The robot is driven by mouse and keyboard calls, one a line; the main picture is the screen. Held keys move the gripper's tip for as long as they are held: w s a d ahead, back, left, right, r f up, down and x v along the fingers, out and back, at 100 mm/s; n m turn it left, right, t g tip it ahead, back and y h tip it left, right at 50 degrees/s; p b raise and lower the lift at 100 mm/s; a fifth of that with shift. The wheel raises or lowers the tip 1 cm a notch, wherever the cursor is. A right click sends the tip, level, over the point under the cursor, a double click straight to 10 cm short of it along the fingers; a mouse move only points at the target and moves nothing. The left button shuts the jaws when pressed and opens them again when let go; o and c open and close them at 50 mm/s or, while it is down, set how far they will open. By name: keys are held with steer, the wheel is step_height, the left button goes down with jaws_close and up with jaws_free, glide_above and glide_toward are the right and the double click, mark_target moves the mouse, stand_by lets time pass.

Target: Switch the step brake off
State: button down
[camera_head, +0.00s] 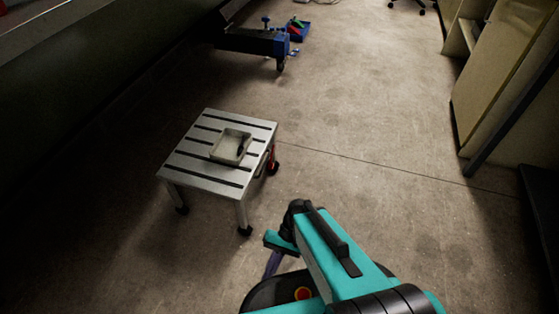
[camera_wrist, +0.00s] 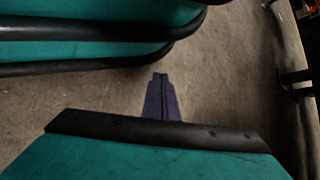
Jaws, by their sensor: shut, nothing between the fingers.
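The step (camera_head: 188,160) is a low silver platform with dark slots across its top and black feet, standing on the floor at left centre in the head view. A red part (camera_head: 271,160), perhaps its brake, shows beside the step's right leg; it is too small to tell its position. My gripper (camera_head: 272,264) is low in the head view, to the right of and nearer than the step, partly hidden by my arm. In the wrist view my gripper (camera_wrist: 160,78) has its purple fingers together, with nothing between them, over bare floor.
A shallow grey tray (camera_head: 219,158) holding a dark item lies on the step. Cabinets (camera_head: 505,75) stand at right. The floor between is open.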

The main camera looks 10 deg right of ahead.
steer(key=s+d+r+n+h+p, duration=0.1)
steer(key=d+r+p, duration=0.3)
steer(key=r+p, duration=1)
steer(key=d+r+h+p, duration=0.3)
steer(key=r+p, duration=1.1)
steer(key=p, duration=0.6)
steer(key=s+d+r+n+t+h+p, duration=0.1)
steer(key=d+r+h+p, duration=0.2)
steer(key=r+p, duration=1.1)
steer(key=d+p, duration=0.2)
steer(key=shift+s+d+n+p, duration=0.3)
steer(key=shift+s+d+p, duration=0.05)
steer(key=shift+p, duration=0.05)
